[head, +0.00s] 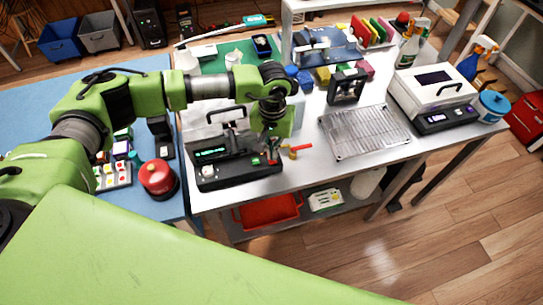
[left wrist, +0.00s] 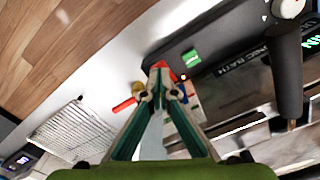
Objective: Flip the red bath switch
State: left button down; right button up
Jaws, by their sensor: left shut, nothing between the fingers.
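The ultrasonic bath (head: 238,181) stands at the front left of the metal table, with a black front panel and a lit green display. In the left wrist view, its red switch (left wrist: 161,65) sits on the panel beside a green switch (left wrist: 191,58). My left gripper (left wrist: 161,90) is shut and empty, with its fingertips right at the red switch and partly overlapping it. I cannot tell whether they touch it. In the head view, my left gripper (head: 272,152) hangs over the right end of the bath panel and hides part of it. My right gripper is not in view.
A red-handled valve (head: 300,148) sticks out just right of the bath, close to my gripper. A wire rack (head: 362,132) lies farther right. A red emergency button (head: 158,178) stands on the blue table at left. The table front between bath and rack is mostly clear.

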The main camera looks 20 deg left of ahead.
pick_arm(q)
jog(key=shift+f+b, duration=1.25)
jog(key=shift+b, duration=0.05)
dwell(0.9)
jog(key=shift+s+r, duration=0.1)
jog(key=shift+r+p, duration=0.4)
jog(key=shift+r, duration=0.4)
jog(key=shift+r+p, duration=0.9)
jog(key=shift+r, duration=1.8)
jog(key=shift+f, duration=0.1)
